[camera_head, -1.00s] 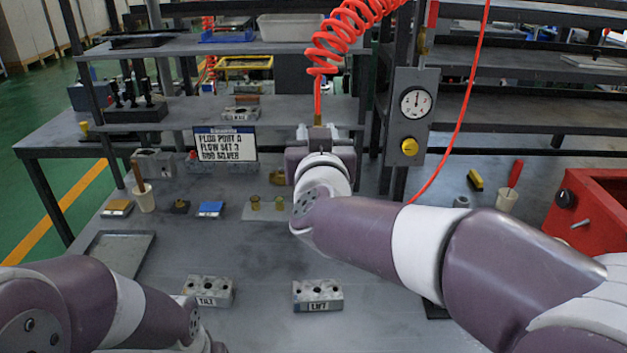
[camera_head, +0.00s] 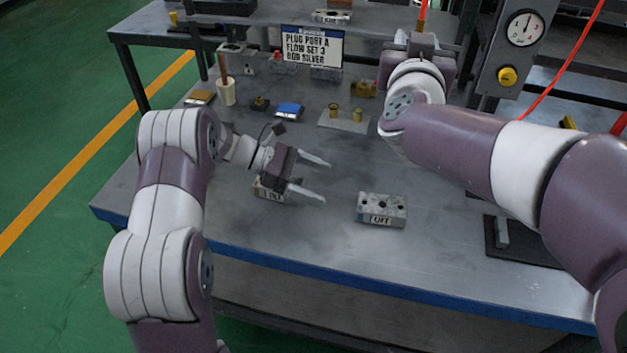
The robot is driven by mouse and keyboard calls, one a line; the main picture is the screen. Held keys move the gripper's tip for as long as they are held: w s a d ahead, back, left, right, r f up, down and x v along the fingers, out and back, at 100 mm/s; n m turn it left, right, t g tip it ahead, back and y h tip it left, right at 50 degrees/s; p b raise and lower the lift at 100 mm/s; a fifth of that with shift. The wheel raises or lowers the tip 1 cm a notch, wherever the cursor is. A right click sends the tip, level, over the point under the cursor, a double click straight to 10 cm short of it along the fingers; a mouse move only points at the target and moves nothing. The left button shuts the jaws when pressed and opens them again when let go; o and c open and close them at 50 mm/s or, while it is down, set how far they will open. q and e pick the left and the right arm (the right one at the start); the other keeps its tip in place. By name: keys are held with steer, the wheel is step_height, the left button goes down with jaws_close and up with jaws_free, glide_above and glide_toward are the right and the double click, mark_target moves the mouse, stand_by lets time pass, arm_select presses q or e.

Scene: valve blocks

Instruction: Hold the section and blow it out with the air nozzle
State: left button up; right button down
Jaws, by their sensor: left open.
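The grey valve section marked LIFT (camera_head: 381,207) lies on the bench with its holes up. A second section (camera_head: 268,191), whose label read TILT earlier, lies to its left, partly hidden by my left gripper. My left gripper (camera_head: 326,182) is open and empty, its fingers pointing right toward the LIFT section, apart from it. My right gripper (camera_head: 420,42) is at the back by the lower end of the red air hose (camera_head: 423,12). The nozzle and the closing of those fingers are hidden.
A sign (camera_head: 311,46) reads PLUG PORT A, FLOW SET 3, ROD SILVER. A cup (camera_head: 226,92), a blue block (camera_head: 289,110) and a plate (camera_head: 343,120) with brass plugs stand behind. A gauge panel (camera_head: 516,45) is at right.

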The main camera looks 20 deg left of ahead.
mark_target(364, 201)
arm_select(q)
steer(key=shift+m, duration=0.3)
steer(key=x, duration=1.2)
steer(key=shift+s+f, duration=0.15)
steer(key=shift+s, duration=0.2)
steer(key=c, duration=1.4)
steer(key=shift+a, duration=0.1)
arm_select(e)
step_height(364, 201, down, 12)
